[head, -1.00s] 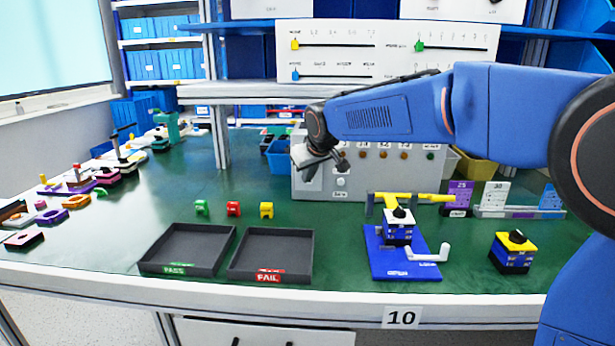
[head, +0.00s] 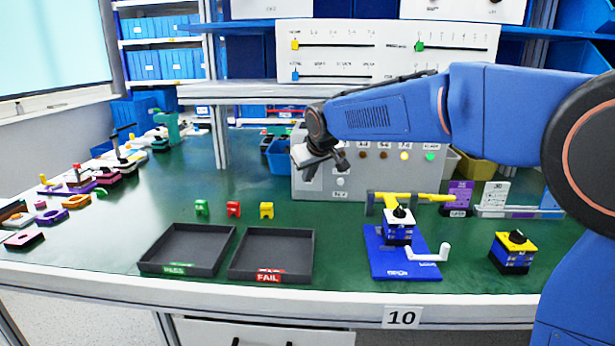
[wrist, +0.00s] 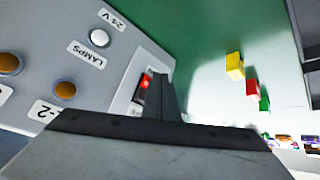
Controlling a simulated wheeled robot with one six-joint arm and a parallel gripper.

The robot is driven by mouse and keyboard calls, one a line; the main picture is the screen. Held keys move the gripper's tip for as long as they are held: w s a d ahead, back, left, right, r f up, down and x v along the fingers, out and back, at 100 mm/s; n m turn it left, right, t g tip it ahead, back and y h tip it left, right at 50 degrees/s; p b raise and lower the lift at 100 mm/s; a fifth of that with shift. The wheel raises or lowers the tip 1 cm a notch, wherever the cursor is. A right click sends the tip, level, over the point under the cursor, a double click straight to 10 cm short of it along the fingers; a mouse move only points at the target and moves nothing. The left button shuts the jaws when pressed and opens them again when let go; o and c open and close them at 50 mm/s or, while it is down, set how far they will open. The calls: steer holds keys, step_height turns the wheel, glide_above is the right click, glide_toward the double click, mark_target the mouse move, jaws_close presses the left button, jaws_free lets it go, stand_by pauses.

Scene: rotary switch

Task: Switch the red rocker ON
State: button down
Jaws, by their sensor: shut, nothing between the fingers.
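The red rocker (wrist: 146,82) sits in a dark frame on the grey panel box (wrist: 115,65) in the wrist view, and its visible part is bright red. My gripper (wrist: 160,78) is shut and empty, with its fingertips right at the rocker, covering part of it. I cannot tell whether they touch. In the head view my gripper (head: 318,165) is in front of the left part of the panel box (head: 312,190), and the rocker is hidden there. A yellow lamp (head: 404,156) and a green lamp (head: 430,156) on the box are lit.
A white round lamp (wrist: 99,37) labelled 24 V is beside the rocker. Brown lamps (wrist: 65,90) are further left. Small green, red and yellow blocks (head: 266,210) stand on the green table. Two dark trays (head: 270,281) and a blue fixture (head: 385,266) are in front.

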steer(key=shift+s, duration=0.1)
steer(key=shift+s, duration=0.6)
steer(key=shift+r, duration=0.1)
steer(key=s, duration=0.5)
steer(key=shift+a+r, duration=0.1)
steer(key=shift+r, duration=0.25)
stand_by(0.4)
